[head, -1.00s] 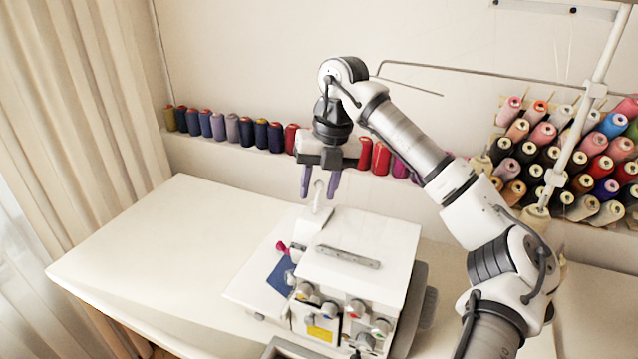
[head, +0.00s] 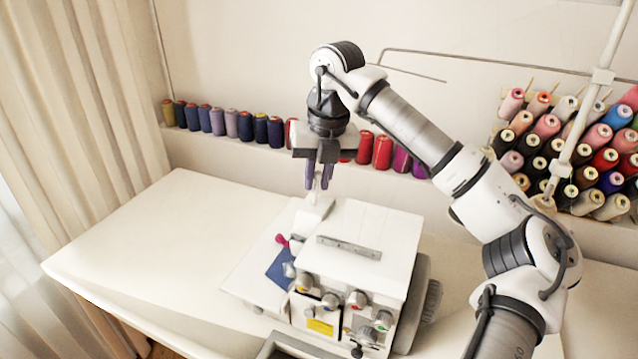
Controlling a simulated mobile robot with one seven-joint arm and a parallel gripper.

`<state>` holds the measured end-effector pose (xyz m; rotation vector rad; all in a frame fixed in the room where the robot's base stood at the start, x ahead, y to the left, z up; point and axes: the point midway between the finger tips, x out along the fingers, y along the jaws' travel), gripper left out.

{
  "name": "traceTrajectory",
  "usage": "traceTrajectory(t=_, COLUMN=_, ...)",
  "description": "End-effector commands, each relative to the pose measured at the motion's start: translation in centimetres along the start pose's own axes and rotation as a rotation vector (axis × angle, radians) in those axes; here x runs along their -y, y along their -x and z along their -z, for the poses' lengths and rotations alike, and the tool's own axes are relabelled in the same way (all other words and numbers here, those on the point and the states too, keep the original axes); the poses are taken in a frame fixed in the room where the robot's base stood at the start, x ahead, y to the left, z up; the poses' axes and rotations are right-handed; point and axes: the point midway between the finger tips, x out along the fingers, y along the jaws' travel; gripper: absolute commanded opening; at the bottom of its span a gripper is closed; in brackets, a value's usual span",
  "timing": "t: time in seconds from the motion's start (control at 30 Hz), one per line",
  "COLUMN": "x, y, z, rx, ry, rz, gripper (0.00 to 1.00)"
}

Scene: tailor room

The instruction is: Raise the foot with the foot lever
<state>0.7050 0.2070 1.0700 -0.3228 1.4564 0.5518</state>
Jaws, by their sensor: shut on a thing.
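My gripper (head: 319,185) hangs at the back left of the white sewing machine (head: 375,225), fingers pointing down. Its purple fingers are close together, shut on a small white upright piece at the machine's back, which looks like the foot lever (head: 318,193). Most of the lever is hidden between the fingers.
The machine stands on a white table (head: 150,240) with clear room to the left. Thread spools (head: 219,122) line a ledge on the wall behind my gripper. A spool rack (head: 585,150) stands at the right, and a curtain (head: 70,120) hangs at the left.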

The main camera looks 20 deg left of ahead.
Motion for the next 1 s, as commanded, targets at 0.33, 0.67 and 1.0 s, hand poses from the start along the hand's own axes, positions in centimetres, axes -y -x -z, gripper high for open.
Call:
traceTrajectory(t=0.33, x=-0.8, y=-0.7, z=1.5, rx=0.243, ry=0.047, rz=0.168, gripper=0.00)
traceTrajectory(t=0.67, x=-1.6, y=-0.7, z=2.5, rx=0.431, ry=0.085, rz=0.293, gripper=0.00)
traceTrajectory(t=1.0, x=-2.0, y=-0.4, z=3.0, rx=0.525, ry=0.102, rz=0.356, gripper=0.00)
